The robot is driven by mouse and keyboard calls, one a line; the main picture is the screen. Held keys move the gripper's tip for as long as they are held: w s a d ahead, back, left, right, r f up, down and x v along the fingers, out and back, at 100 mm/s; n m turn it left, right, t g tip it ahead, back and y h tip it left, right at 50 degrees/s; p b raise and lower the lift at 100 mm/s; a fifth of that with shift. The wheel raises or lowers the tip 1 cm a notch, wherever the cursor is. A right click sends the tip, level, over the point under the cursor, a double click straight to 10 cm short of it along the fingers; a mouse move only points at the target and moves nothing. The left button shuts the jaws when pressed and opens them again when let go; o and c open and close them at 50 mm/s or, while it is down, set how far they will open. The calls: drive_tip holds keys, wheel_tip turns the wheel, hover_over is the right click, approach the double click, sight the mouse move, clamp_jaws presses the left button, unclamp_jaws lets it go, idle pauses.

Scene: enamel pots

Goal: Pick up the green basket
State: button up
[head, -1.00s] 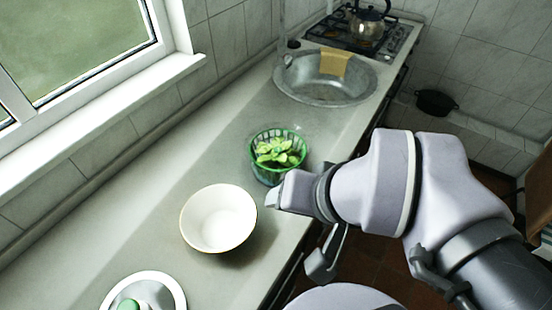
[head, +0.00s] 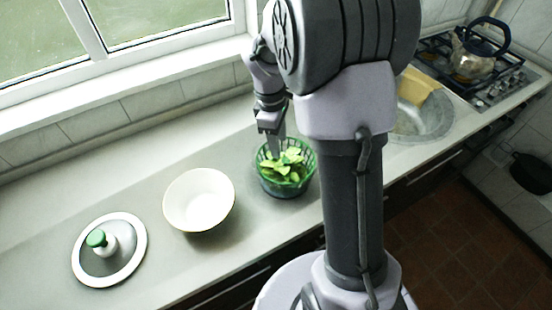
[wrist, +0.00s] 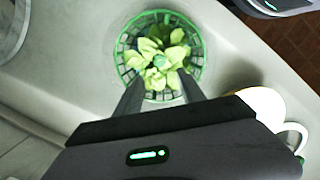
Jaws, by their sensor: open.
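The green basket (head: 287,183) stands upright on the counter, right of the white bowl, with light green leaves in it. In the wrist view the basket (wrist: 199,56) shows from above, its round green rim around the leaves (wrist: 157,55). My gripper (head: 275,150) points down at the basket's back left rim in the head view. In the wrist view its two dark fingers (wrist: 163,92) are apart and reach over the near part of the basket. Nothing is held between them. I cannot tell whether the fingers touch the rim or leaves.
A cream bowl (head: 199,200) stands left of the basket. A round lid with a green knob (head: 97,239) lies further left. The sink (head: 432,121) is to the right, and a kettle (head: 478,50) stands on the stove (head: 505,82). The window wall bounds the counter behind.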

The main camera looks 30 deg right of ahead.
sight(286, 170)
drive_tip(key=f, duration=0.2)
drive_tip(key=f+b, duration=0.1)
drive_tip(key=f, duration=0.1)
drive_tip(key=f+b, duration=0.1)
drive_tip(key=f, duration=0.2)
drive_tip(key=shift+s+d+f, duration=0.1)
drive_tip(key=shift+s+d, duration=0.2)
drive_tip(key=shift+d, duration=0.05)
drive_tip(key=f+b, duration=0.1)
drive_tip(key=s+f+b, duration=0.1)
drive_tip(key=f, duration=0.1)
drive_tip(key=d+f+b, duration=0.1)
drive_tip(key=f, duration=0.1)
drive_tip(key=shift+s, duration=0.2)
drive_tip(key=shift+r, duration=0.1)
clamp_jaws()
